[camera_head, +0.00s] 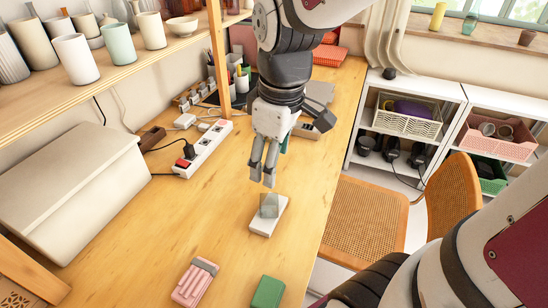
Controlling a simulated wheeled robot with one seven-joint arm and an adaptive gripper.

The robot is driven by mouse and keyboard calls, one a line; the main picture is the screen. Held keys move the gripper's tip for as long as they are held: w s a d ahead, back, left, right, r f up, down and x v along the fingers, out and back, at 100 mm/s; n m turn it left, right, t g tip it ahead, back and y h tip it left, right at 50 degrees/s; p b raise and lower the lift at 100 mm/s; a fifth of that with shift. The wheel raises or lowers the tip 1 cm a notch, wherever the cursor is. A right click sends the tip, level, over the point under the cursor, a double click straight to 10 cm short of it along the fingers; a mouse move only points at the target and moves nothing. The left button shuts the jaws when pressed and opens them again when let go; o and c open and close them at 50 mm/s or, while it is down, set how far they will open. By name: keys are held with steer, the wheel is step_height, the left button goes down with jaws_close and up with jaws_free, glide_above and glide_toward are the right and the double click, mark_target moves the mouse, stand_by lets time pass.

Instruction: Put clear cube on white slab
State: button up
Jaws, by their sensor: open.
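The clear cube (269,206) is a small, see-through greyish block. It rests on the white slab (263,228), towards its far end. The slab lies flat on the wooden table near the right edge. My gripper (262,181) points down just above and slightly left of the cube in the picture. Its fingers hold nothing, and a small gap shows between the fingertips and the cube.
A pink block (195,282) and a green block (268,293) lie nearer on the table (150,240). A white box (75,185) and a power strip (203,148) stand to the left. A cane chair (365,220) stands right of the table.

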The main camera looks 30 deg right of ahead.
steer(key=s+a+r+m+t, duration=0.1)
steer(key=s+r+m, duration=0.1)
steer(key=s, duration=0.3)
steer(key=s+a+r+m+t, duration=0.1)
steer(key=s+r+m, duration=0.1)
steer(key=s+m, duration=0.2)
steer(key=shift+s+r+m, duration=0.4)
steer(key=shift+s, duration=0.85)
steer(key=shift+r, duration=0.1)
step_height(320, 180, up, 3)
steer(key=shift+f+t+p, duration=0.15)
steer(key=shift+t+p, duration=0.15)
steer(key=shift+p, duration=0.8)
